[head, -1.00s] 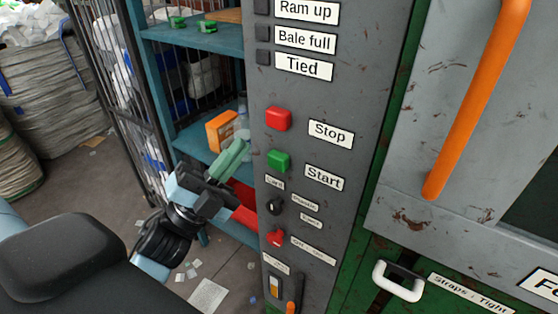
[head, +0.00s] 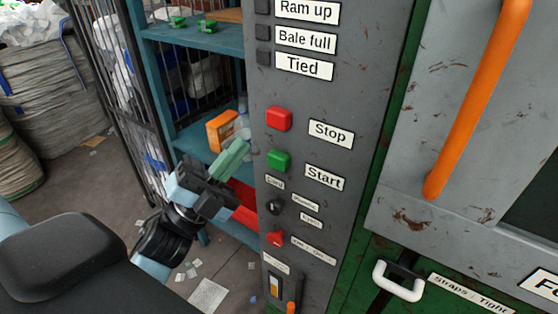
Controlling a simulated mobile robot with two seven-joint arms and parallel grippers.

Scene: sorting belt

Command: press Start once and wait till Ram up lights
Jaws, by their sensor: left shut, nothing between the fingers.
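The green Start button (head: 278,160) is on the grey control panel (head: 350,100), left of its Start label (head: 324,178). The red Stop button (head: 278,118) is just above it. The Ram up lamp (head: 262,7) is at the top of the panel and looks dark, beside the Ram up label (head: 306,11). My left gripper (head: 236,154) is shut and empty. Its green fingertips are to the left of the Start button, with a gap in the picture between them. My right gripper is not in view.
Below Start are a black selector knob (head: 276,206) and a red switch (head: 276,238). An orange door handle (head: 478,98) and a white handle (head: 398,281) are at the right. A blue shelf (head: 195,140) holding an orange box (head: 222,130) stands behind my gripper.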

